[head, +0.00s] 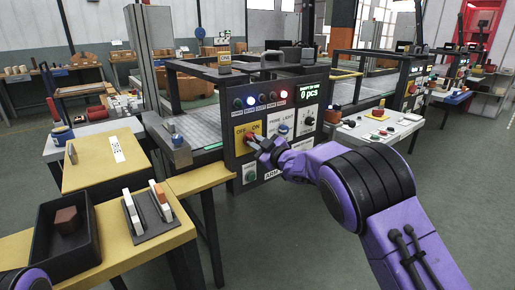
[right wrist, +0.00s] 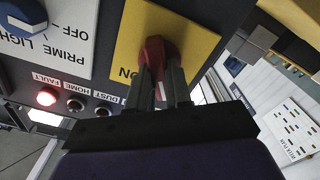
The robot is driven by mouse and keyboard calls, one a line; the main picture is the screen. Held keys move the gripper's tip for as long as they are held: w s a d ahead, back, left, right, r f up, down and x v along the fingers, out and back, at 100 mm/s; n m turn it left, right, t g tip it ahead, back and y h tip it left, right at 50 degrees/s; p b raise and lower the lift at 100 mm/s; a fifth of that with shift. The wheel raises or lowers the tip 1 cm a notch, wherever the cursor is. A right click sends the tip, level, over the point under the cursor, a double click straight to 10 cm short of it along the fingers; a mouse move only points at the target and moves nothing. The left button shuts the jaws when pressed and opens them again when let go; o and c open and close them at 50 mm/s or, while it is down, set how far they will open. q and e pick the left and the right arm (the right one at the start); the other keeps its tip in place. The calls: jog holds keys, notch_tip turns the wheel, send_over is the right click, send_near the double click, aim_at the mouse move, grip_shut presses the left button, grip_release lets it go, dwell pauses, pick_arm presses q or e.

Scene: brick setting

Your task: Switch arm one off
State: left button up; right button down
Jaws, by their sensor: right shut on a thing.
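The red rotary switch (head: 250,139) sits on a yellow plate (head: 239,141) marked OFF and ON, on the dark control panel's front. It also shows in the right wrist view (right wrist: 154,50), with the ON label below and left of it. My right gripper (head: 256,143) reaches in from the right. In the right wrist view its two dark fingers (right wrist: 161,82) are closed around the switch's handle. The fingers cover part of the handle, and I cannot tell exactly which mark it points to. My left gripper is out of view; only a purple piece of mine shows at the bottom left.
Right of the switch is a blue PRIME LIGHT knob (head: 283,128); a green button (head: 250,173) sits below. Indicator lamps and a display (head: 310,93) reading 0 pcs are above. A yellow table with a black tray (head: 94,228) stands at left.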

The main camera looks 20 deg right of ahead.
jog(key=shift+r+n+b, duration=0.15)
jog(key=shift+n+b, duration=0.45)
jog(key=shift+n, duration=0.5)
jog(key=shift+r, duration=0.1)
jog(key=c, duration=1)
grip_release()
jog(key=shift+w, duration=0.1)
jog(key=shift+c, duration=0.2)
jog(key=shift+a+f, duration=0.1)
jog(key=shift+f, duration=0.1)
jog(key=b+v, duration=0.1)
jog(key=v, duration=0.9)
jog(key=shift+s, duration=0.2)
